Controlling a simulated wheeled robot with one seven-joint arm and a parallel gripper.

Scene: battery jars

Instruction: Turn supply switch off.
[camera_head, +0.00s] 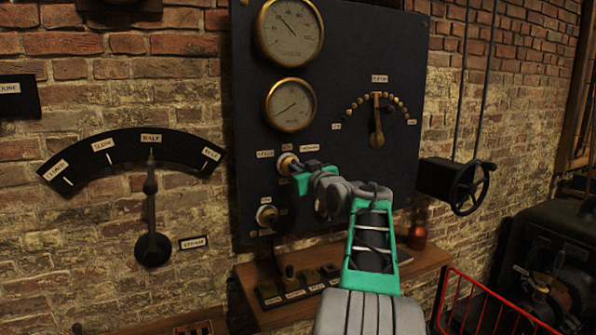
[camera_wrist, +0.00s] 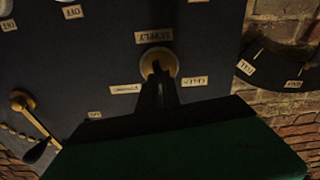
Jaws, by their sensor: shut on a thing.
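The supply switch (camera_head: 287,163) is a small round brass-rimmed knob on the dark panel (camera_head: 345,80). In the wrist view the switch (camera_wrist: 172,62) shows beside its SUPPLY label, with CELLS and DYNAMO labels to its sides. My gripper (camera_head: 294,167) is at the switch, and its dark fingertips (camera_wrist: 158,72) are shut on the switch's handle. The fingers cover most of the handle, so its exact setting cannot be told.
Another round switch (camera_head: 266,214) sits just below. A brass lever dial (camera_head: 377,125) is to the right, two gauges (camera_head: 291,104) above. A wooden shelf (camera_head: 335,285) juts out below the panel. A handwheel (camera_head: 470,188) and red rack (camera_head: 490,305) are farther right.

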